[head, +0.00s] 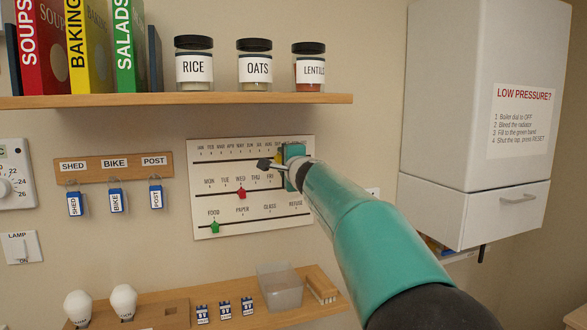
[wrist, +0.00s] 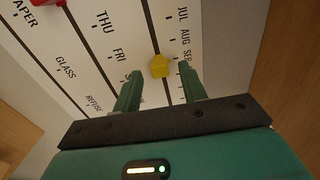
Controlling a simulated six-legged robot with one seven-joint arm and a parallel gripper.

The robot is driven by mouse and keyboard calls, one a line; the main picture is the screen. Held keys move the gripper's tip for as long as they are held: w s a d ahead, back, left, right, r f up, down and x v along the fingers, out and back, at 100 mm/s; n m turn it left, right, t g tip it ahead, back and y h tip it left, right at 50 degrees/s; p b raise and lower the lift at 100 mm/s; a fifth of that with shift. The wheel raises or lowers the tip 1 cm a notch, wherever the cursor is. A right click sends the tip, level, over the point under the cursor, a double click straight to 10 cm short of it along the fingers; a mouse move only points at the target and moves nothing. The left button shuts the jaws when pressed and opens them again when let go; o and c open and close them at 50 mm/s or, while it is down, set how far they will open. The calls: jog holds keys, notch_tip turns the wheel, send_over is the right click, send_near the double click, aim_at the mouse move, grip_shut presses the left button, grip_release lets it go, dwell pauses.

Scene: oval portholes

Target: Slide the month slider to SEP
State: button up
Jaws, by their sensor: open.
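The white calendar board (head: 215,165) hangs on the wall with three slider rows; its top row carries the month names. The yellow month slider (wrist: 160,66) sits on the month track and appears about level with the SEP label (wrist: 187,55); exact alignment is hard to judge. My gripper (wrist: 160,74) is open, one finger on each side of the yellow slider, with visible gaps; I cannot tell how deep the tips reach. In the head view my gripper (head: 272,163) is at the board's upper right and hides part of the month row.
A red slider (head: 241,193) is near WED on the day row, and a green slider (head: 214,227) is under FOOD. A shelf (head: 180,100) with jars runs above the board. A lower shelf (head: 240,318) holds a clear bin. A white boiler (head: 475,100) stands right.

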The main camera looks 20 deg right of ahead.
jog(key=s, duration=1.2)
jog(key=shift+a, duration=0.15)
jog(key=s+a+f+n+g+y, duration=0.55)
jog(key=s+a+f+n, duration=0.65)
jog(key=s+a, duration=0.25)
jog(key=s+d+f+n+g+h, duration=0.2)
jog(key=s+f+n+g, duration=0.1)
jog(key=s+f, duration=0.6)
jog(key=s+d+f+n+g+h, duration=0.2)
jog(key=s+f+n+g+h, duration=0.1)
jog(key=s+f, duration=0.6)
jog(key=shift+s+d+g, duration=0.25)
jog(key=shift+s+g, duration=0.2)
jog(key=shift+s, duration=0.3)
